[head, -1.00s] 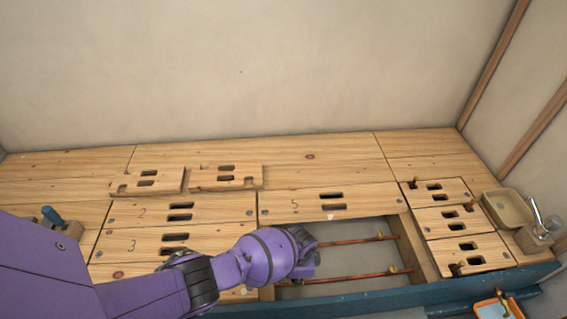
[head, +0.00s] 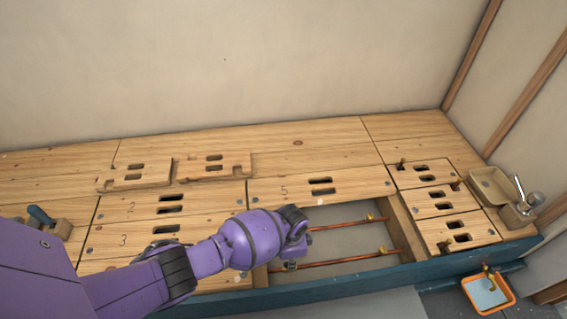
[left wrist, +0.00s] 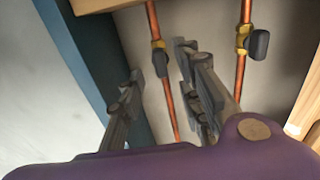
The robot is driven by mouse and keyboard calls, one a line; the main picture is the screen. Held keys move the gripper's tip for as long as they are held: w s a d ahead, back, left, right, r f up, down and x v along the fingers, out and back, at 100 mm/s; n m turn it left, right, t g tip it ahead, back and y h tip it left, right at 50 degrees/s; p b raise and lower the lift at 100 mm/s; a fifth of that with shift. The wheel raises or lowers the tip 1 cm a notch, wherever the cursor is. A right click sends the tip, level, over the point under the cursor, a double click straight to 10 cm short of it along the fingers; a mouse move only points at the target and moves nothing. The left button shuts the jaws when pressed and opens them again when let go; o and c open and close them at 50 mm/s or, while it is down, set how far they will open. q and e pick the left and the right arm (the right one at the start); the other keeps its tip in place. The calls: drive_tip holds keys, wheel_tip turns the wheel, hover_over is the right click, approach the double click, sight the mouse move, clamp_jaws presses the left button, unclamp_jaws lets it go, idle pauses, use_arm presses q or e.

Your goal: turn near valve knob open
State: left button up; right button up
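The near valve (left wrist: 157,44) has a brass body and dark knob on the copper pipe closest to the blue front edge. Its knob shows as a small dark shape in the head view (head: 290,266). In the left wrist view, my left gripper (left wrist: 160,62) is open, with one finger on each side of the near knob. I cannot tell whether either finger touches it. In the head view, my left gripper (head: 299,247) is over the opening, its fingers mostly hidden. The second valve (left wrist: 257,44) is on the other pipe, beyond the right finger. My right gripper is not in view.
The two pipes lie in a recessed opening (head: 340,217) bounded by the wooden deck and blue front edge (head: 350,281). Panel 5 (head: 355,187) lies behind it. Slotted panels (head: 462,231) and a beige tray (head: 490,186) are to the right.

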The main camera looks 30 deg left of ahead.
use_arm(q)
wheel_tip(320, 180, up, 9)
drive_tip(key=shift+f, duration=0.2)
idle(0.6)
